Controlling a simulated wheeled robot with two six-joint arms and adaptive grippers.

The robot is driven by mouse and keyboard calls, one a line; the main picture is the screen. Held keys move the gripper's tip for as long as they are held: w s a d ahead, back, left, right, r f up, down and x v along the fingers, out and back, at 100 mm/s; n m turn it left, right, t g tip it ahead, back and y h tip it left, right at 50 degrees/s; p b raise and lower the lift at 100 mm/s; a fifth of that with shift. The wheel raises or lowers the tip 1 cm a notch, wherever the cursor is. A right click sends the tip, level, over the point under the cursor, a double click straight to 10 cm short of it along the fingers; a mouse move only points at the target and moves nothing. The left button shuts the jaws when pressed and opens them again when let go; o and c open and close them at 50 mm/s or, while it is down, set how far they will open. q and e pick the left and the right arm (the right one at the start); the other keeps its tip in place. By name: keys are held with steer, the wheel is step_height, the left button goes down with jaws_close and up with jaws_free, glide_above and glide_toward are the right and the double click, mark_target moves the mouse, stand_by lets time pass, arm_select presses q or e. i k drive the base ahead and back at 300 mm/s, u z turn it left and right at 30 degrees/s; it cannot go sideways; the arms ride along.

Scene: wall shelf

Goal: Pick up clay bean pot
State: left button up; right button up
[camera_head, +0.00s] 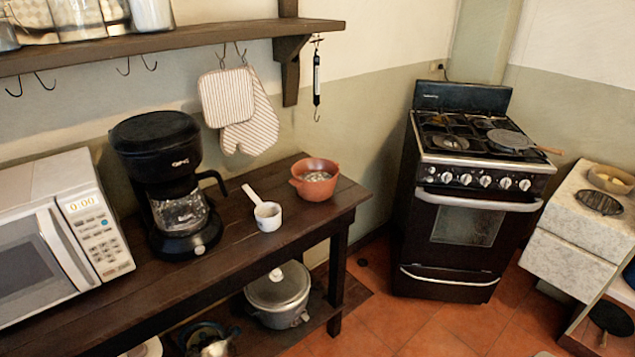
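The clay bean pot (314,187) is a terracotta-coloured round pot with small side handles. It stands upright near the right end of the dark wooden table (254,250). Its open top shows something pale or shiny inside, too small to make out. Neither of my grippers shows in the head view.
A white long-handled cup (267,215) stands left of the pot, then a black coffee maker (165,150) and a microwave (100,230). A wall shelf (190,38) with hanging mitts (252,132) is above. A lidded pot (280,290) sits below; a stove (470,205) stands right.

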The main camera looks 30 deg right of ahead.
mark_target(315, 180)
steer(key=z, duration=1.15)
steer(key=i, duration=1.05)
steer(key=z, duration=1.05)
